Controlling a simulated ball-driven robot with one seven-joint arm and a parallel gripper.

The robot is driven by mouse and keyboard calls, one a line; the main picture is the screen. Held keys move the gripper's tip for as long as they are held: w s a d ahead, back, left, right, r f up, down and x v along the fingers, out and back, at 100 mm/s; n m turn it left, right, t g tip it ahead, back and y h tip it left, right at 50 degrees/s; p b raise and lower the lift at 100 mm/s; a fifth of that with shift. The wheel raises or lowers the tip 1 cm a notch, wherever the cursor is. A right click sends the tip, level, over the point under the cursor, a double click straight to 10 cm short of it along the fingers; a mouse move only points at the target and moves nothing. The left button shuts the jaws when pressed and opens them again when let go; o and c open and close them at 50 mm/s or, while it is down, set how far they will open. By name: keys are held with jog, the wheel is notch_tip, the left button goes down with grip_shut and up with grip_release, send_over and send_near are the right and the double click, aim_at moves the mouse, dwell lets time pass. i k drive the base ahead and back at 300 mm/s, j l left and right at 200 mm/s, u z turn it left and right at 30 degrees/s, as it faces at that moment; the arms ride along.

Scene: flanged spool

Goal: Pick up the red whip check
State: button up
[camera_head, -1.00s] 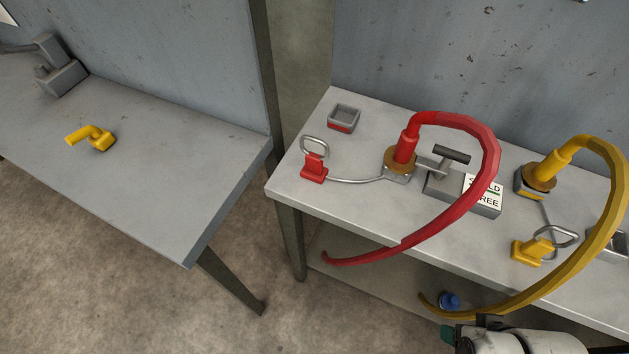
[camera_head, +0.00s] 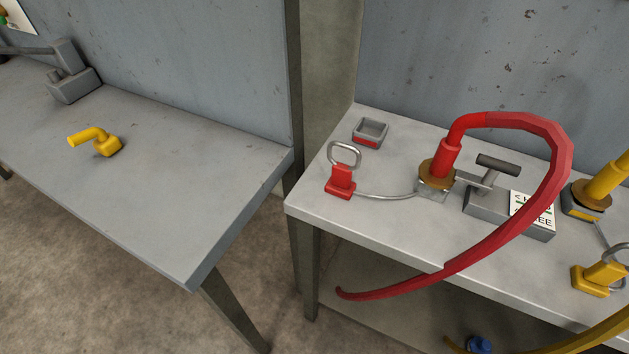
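The red whip check (camera_head: 341,181) stands on the right-hand table near its left end. It has a red block, a metal loop (camera_head: 345,154) above it, and a thin cable (camera_head: 385,196) running right to the base of the red hose fitting (camera_head: 442,163). My gripper is not in view now, so its state and its distance from the whip check do not show.
A small grey and red open box (camera_head: 370,133) sits behind the whip check. A thick red hose (camera_head: 545,190) arches over a grey lever block (camera_head: 505,212) and hangs past the front edge. A yellow whip check (camera_head: 598,278) stands at right. A gap separates the left table (camera_head: 190,190).

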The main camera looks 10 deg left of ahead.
aim_at(340, 183)
jog(key=j+u, duration=0.8)
jog(key=u, duration=0.15)
